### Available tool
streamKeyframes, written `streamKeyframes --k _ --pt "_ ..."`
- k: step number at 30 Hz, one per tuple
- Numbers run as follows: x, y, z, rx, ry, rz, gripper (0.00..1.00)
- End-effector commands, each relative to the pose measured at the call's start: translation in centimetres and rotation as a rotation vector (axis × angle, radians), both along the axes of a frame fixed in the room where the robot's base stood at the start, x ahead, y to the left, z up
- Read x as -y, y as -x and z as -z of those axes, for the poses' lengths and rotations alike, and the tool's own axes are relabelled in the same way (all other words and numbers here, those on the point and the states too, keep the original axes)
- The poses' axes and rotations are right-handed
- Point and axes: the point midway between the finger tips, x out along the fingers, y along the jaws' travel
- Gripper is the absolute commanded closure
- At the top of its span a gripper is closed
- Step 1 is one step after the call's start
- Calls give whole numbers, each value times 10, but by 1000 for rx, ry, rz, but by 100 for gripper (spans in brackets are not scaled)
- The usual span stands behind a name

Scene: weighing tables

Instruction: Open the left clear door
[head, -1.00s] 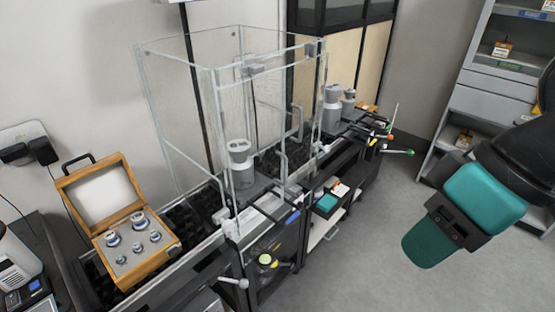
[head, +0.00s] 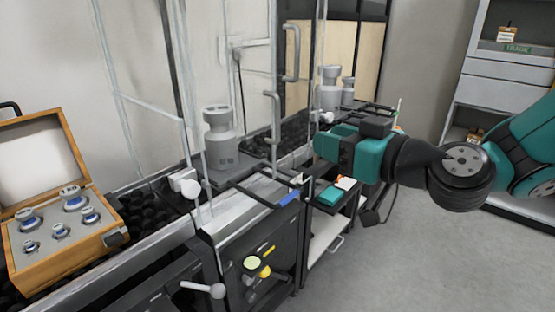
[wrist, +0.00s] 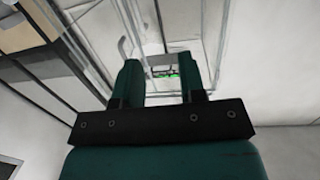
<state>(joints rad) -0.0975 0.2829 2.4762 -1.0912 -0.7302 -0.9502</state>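A clear-walled enclosure stands on the weighing table around a grey-white cylindrical instrument (head: 221,138). Its front has clear panels with pale upright bar handles. The nearer handle (head: 275,118) is on the left clear door; another handle (head: 291,52) shows farther back and higher. The door looks closed, though the clear panels make this hard to tell. My gripper (head: 322,143) is to the right of the nearer handle, apart from it. In the wrist view my gripper (wrist: 160,82) has its two teal fingers spread with nothing between them. A pale handle (wrist: 125,47) shows beyond the left finger.
A wooden case (head: 62,225) of metal weights lies open at left. A knob (head: 217,290) and bars stick out from the table front. More grey instruments (head: 330,88) stand behind my gripper. A grey cabinet (head: 480,95) is at right; the floor (head: 400,265) is clear.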

Motion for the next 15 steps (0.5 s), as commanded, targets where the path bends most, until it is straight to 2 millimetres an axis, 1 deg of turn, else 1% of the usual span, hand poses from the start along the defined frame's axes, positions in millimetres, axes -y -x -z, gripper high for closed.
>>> streamKeyframes --k 1,3,7,11,15 --pt "5 -7 19 20 -13 35 63" --pt "11 -14 24 43 -24 74 63" --pt "15 -23 23 65 -32 108 63" --pt "5 -34 19 67 -32 108 63" --pt "-15 -55 16 66 -32 105 63"
